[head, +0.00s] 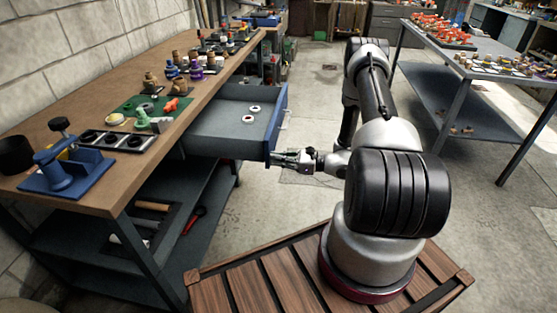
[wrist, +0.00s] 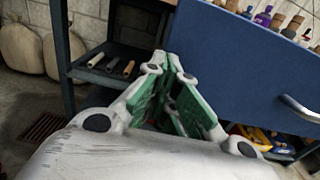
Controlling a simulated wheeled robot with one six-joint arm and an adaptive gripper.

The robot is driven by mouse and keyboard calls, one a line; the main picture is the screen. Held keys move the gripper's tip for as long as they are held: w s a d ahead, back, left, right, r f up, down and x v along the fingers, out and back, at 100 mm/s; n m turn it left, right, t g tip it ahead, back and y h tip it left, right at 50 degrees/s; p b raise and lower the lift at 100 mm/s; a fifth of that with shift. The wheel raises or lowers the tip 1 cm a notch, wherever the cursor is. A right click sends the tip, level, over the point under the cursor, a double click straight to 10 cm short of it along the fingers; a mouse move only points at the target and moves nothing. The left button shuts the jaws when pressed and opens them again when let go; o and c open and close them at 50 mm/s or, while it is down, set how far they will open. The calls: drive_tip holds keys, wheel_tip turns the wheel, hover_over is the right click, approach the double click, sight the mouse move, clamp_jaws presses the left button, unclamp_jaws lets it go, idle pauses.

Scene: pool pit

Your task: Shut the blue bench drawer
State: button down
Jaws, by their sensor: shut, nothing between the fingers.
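The blue bench drawer (head: 232,122) stands pulled out from under the wooden bench top, with two small ring-shaped items lying inside it. Its blue front panel (wrist: 240,70) fills the upper right of the wrist view. The silver handle (head: 284,120) is on the outer face, and it also shows in the wrist view (wrist: 300,110) at the right. My gripper (head: 280,158) is shut and empty, close to the lower near corner of the drawer front. In the wrist view its green-padded fingers (wrist: 173,62) point at the panel's left part. I cannot tell whether they touch it.
The bench top (head: 75,190) holds a blue vise (head: 65,170), a green mat (head: 150,108) and several small parts. A lower shelf (wrist: 108,66) carries tools. A second table (head: 450,95) stands at the right. The floor between (head: 310,85) is mostly clear.

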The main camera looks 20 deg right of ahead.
drive_tip(key=shift+a, duration=0.1)
drive_tip(key=x, duration=3.2)
drive_tip(key=shift+w+a, duration=0.15)
drive_tip(key=shift+w, duration=0.1)
drive_tip(key=shift+w+a, duration=0.15)
drive_tip(key=shift+a, duration=0.05)
